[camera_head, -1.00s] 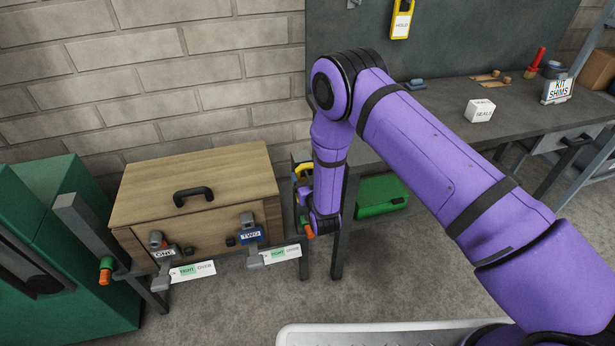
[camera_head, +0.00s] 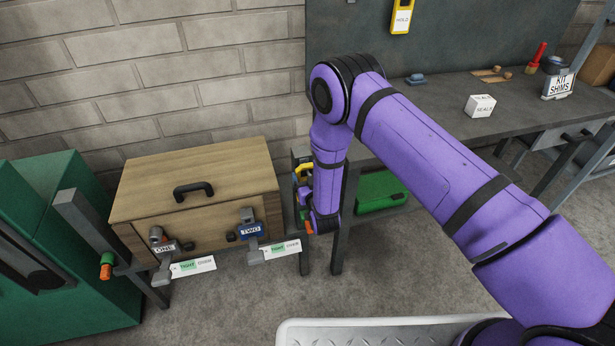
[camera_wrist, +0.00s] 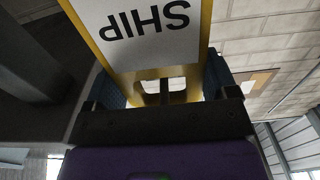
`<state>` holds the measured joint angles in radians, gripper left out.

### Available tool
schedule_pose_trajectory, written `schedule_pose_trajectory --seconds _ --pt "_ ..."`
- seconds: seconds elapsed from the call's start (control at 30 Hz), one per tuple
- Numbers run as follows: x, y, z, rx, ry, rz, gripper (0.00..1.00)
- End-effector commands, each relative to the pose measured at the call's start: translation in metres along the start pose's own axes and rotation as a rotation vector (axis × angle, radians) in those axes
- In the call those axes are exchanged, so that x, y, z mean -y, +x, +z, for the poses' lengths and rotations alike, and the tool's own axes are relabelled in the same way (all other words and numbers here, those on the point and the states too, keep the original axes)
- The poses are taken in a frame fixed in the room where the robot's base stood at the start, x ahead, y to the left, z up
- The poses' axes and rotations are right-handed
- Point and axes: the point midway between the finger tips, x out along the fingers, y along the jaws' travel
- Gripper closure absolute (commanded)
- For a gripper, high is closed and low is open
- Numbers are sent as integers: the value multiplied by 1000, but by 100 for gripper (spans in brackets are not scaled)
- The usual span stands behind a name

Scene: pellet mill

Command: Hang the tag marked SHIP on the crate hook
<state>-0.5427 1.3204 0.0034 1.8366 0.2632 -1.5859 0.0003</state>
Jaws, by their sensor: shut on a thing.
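In the wrist view my gripper (camera_wrist: 163,84) is shut on the tag marked SHIP (camera_wrist: 140,30). The tag is a yellow plate with a white label, its lettering upside down, and a slot near the jaws. In the head view my forearm hides most of the gripper. A bit of yellow (camera_head: 304,170) shows beside it, right of the crate. The wooden crate (camera_head: 150,185) has a black handle on its lid and grey latches labelled ONE (camera_head: 165,249) and TWO (camera_head: 250,230) on its front. I cannot make out a crate hook for certain.
A yellow HOLD tag (camera_head: 401,18) hangs on the back board. The grey bench (camera_head: 440,115) carries a white box (camera_head: 480,105) and a KIT SHIMS sign (camera_head: 558,86). A green case (camera_head: 380,190) is under it. A green cabinet (camera_head: 90,260) stands left. Floor before the crate looks clear.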

Motion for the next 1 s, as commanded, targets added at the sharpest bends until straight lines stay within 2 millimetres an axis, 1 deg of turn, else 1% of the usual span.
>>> schedule_pose_trajectory --seconds 0.87,0.9,0.97,1.0 --pt "0 0 8 0 0 0 53" --pt "0 0 8 1 0 0 18" --pt "0 0 8 1 0 0 5" --pt "0 0 8 1 0 0 0"
